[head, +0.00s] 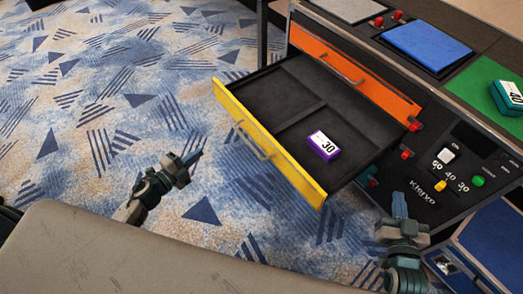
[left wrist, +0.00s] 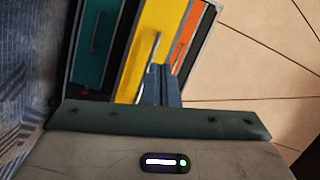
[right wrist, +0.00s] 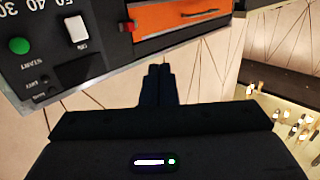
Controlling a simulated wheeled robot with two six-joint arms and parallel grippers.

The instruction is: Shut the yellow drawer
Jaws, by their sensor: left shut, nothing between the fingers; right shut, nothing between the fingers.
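The yellow drawer (head: 262,145) is pulled out of the cabinet in the head view, below the shut orange drawer (head: 355,72). Its dark inside is split by a divider and holds a purple and white box (head: 323,146) marked 30. The drawer's yellow front with its handle also shows in the left wrist view (left wrist: 147,45). My left gripper (head: 197,158) is shut and empty, in front of and to the left of the yellow front, apart from it in the head view. My right gripper (head: 398,207) is shut and empty, right of the drawer, near the control panel.
The control panel (head: 450,175) with knobs and switches is right of the drawer. A blue case (head: 490,245) stands at the lower right. A teal drawer front (left wrist: 97,45) shows in the left wrist view. Patterned carpet (head: 100,100) lies open on the left.

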